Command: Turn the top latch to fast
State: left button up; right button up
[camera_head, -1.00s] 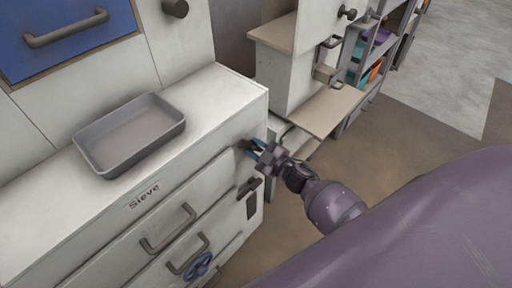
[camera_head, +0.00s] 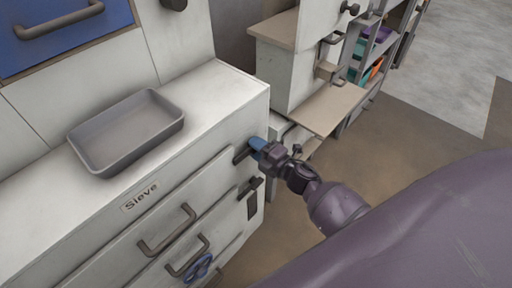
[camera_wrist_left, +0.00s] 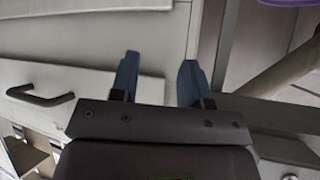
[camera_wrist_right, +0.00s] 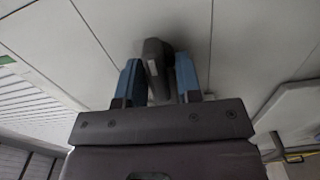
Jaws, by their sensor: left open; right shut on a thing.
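The top latch (camera_head: 242,155) is a dark lever on the front of the white Sieve cabinet, near its right end. My right gripper (camera_head: 257,147) is at it, with its blue fingers shut on the latch. In the right wrist view the dark latch (camera_wrist_right: 154,62) stands between the two blue fingers (camera_wrist_right: 158,82). A second dark latch (camera_head: 250,187) sits lower on the same front.
A grey tray (camera_head: 127,132) stands on the cabinet top (camera_head: 215,90).

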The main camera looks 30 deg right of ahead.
jog(key=shift+n, duration=0.4)
jog(key=o, duration=0.6)
jog(key=shift+s, duration=0.1)
jog(key=v, duration=1)
jog(key=shift+s+d, duration=0.2)
jog(key=shift+s, duration=0.1)
